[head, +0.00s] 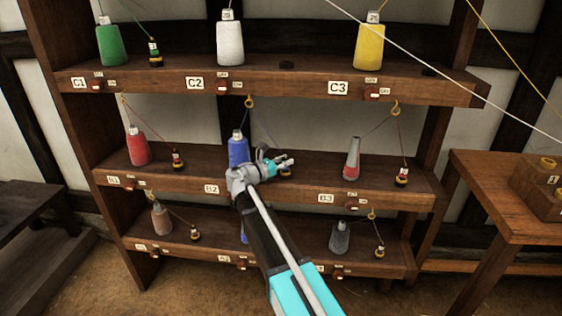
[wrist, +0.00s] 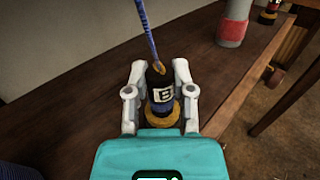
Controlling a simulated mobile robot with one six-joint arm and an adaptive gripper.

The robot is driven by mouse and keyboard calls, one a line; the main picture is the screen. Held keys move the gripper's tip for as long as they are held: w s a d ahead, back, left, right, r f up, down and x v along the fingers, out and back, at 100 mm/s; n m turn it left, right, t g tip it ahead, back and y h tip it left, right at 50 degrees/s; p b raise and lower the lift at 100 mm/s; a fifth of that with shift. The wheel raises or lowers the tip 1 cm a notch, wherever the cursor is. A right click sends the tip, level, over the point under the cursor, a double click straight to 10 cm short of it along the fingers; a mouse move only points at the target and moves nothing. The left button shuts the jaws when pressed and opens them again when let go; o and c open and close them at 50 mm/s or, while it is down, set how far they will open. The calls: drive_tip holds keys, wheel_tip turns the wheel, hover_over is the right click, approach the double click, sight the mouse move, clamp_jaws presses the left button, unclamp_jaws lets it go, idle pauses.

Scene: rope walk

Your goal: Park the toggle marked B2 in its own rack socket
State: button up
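The toggle marked B2 (wrist: 161,90) is black with a white label, of which only the "B" reads clearly, and has yellow-orange rings. A blue cord (wrist: 147,32) runs up from its top. My gripper (wrist: 160,78) has one finger on each side of the toggle, and the fingers appear to touch it. In the head view my gripper (head: 284,163) is at the middle shelf (head: 318,183), right of the blue spool (head: 238,150) and above the B2 tag (head: 211,189). The toggle stands about upright; its lower end and the socket are hidden, so I cannot tell whether it is seated.
The red-and-grey spool (head: 352,160) and another toggle (head: 402,177) stand to the right on the same shelf. A red spool (head: 138,147) and its toggle (head: 178,160) stand to the left. The upper shelf (head: 270,87) overhangs. A table (head: 500,215) is at right.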

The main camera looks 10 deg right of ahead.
drive_tip(key=shift+o, duration=0.6)
drive_tip(key=shift+s+a, duration=0.1)
drive_tip(key=shift+v, duration=1.35)
drive_tip(key=v, duration=0.8)
drive_tip(key=shift+s, duration=0.15)
